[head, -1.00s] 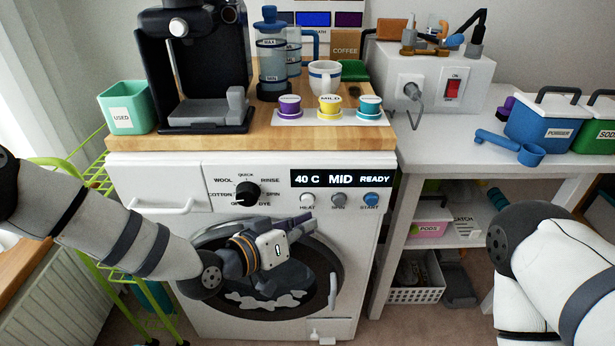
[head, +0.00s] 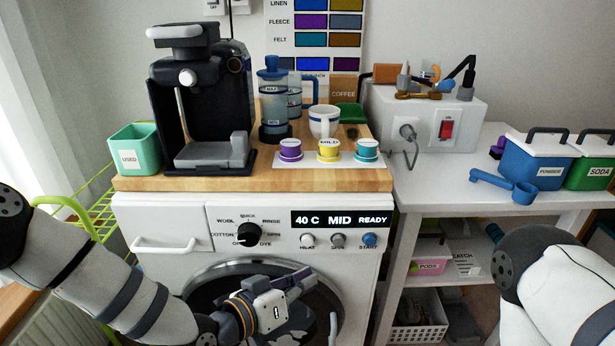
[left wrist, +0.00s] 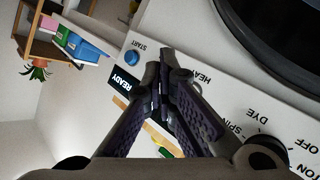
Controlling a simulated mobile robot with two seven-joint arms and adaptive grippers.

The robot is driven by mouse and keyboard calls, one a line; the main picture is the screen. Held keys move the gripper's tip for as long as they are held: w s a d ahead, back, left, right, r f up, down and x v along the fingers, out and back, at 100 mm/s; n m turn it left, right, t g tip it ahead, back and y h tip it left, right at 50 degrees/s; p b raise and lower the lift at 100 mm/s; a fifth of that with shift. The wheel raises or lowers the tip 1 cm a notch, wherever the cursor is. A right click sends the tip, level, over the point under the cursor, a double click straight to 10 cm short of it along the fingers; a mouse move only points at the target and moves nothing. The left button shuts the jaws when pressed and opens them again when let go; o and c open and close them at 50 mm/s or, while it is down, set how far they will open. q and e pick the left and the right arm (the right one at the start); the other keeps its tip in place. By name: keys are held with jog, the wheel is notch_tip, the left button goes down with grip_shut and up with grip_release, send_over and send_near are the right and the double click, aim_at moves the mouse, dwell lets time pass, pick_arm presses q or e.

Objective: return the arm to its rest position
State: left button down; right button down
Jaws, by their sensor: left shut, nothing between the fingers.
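My left arm comes in from the left in the head view and bends in front of the washing machine (head: 160,219). My left gripper (head: 306,276) is shut and empty in front of the upper part of the round door (head: 205,283). In the left wrist view its two dark fingers (left wrist: 163,75) meet at the tips, with the machine's control panel (left wrist: 205,88) behind them. Part of my right arm shows at the lower right of the head view; its gripper is out of view.
A wooden top (head: 200,183) on the machine holds a coffee machine (head: 203,90), a green bin (head: 135,150), a white mug (head: 323,122) and three pods. The white table (head: 440,185) at right carries blue and green tubs. A green rack (head: 95,220) stands left.

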pick_arm(q)
jog(key=s+a+f+n+g+y, duration=0.1)
jog(key=s+a+f+g, duration=0.15)
jog(key=s+f, duration=0.4)
jog(key=s+a+f+g+y+p, duration=0.1)
jog(key=s+a+f+g+y, duration=0.15)
jog(key=s, duration=0.65)
jog(key=s+a+f+n+g+y, duration=0.1)
jog(key=s+a+f+g, duration=0.15)
jog(key=s+f, duration=0.4)
jog(key=s+a+r+g+y, duration=0.1)
jog(key=s+a+g+y, duration=0.1)
jog(key=s+a, duration=0.5)
jog(key=s+a+r+n+g+y, duration=0.1)
jog(key=s+a+g+y, duration=0.2)
jog(key=s+a, duration=0.4)
jog(key=s, duration=0.6)
jog(key=shift+s+a+p, duration=0.15)
jog(key=shift+s+p, duration=0.2)
jog(key=shift+s, duration=0.05)
pick_arm(e)
jog(key=shift+w+r+t, duration=0.5)
jog(key=shift+w+r, duration=0.55)
jog(key=shift+w, duration=0.05)
pick_arm(q)
jog(key=shift+w+r+g, duration=0.1)
jog(key=shift+g, duration=0.15)
pick_arm(e)
jog(key=shift+a, duration=0.1)
